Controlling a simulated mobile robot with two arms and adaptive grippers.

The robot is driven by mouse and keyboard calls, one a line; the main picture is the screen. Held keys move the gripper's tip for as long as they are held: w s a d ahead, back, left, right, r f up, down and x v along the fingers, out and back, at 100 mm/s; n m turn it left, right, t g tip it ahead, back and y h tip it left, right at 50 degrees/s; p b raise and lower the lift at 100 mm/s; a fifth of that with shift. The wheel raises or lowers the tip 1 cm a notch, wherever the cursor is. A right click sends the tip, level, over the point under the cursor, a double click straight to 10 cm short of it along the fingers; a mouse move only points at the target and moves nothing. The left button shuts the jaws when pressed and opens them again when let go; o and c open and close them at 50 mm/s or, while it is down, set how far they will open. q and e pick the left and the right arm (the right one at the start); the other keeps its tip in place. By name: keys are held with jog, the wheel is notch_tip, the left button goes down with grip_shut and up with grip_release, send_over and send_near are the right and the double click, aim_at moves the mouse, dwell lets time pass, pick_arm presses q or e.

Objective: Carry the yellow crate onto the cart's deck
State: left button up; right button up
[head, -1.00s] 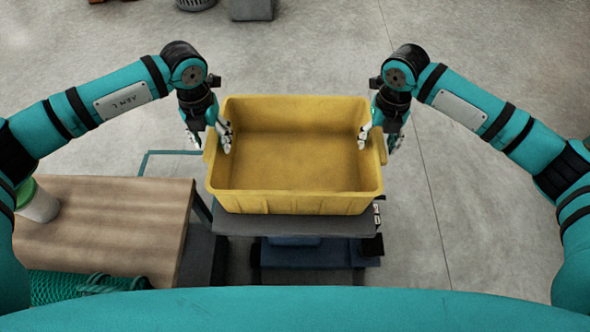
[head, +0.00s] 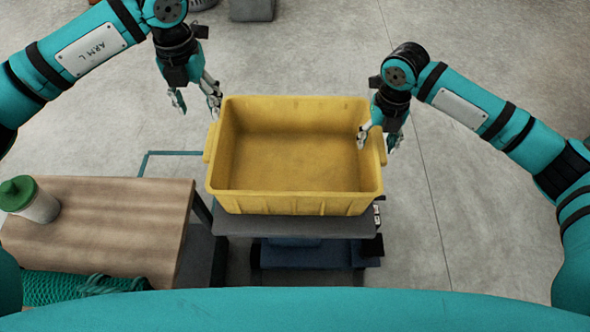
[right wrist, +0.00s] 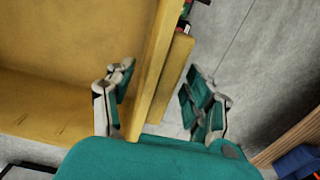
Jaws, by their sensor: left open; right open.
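The empty yellow crate (head: 295,203) sits upright on the cart's grey deck (head: 290,225) in the head view. My left gripper (head: 196,103) is open and empty, raised above and just off the crate's left far corner. My right gripper (head: 378,142) is open at the crate's right wall, with one finger inside and one outside. In the right wrist view the right gripper (right wrist: 160,110) has its fingers apart on both sides of the yellow crate's rim (right wrist: 157,75). The cart's deck is mostly hidden under the crate.
A wooden table (head: 120,220) stands at the left, close to the cart. A grey block (head: 251,10) stands on the floor at the back. The floor right of the cart is clear.

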notch_tip(320, 180, up, 12)
jog(key=shift+f, duration=0.2)
dwell(0.6)
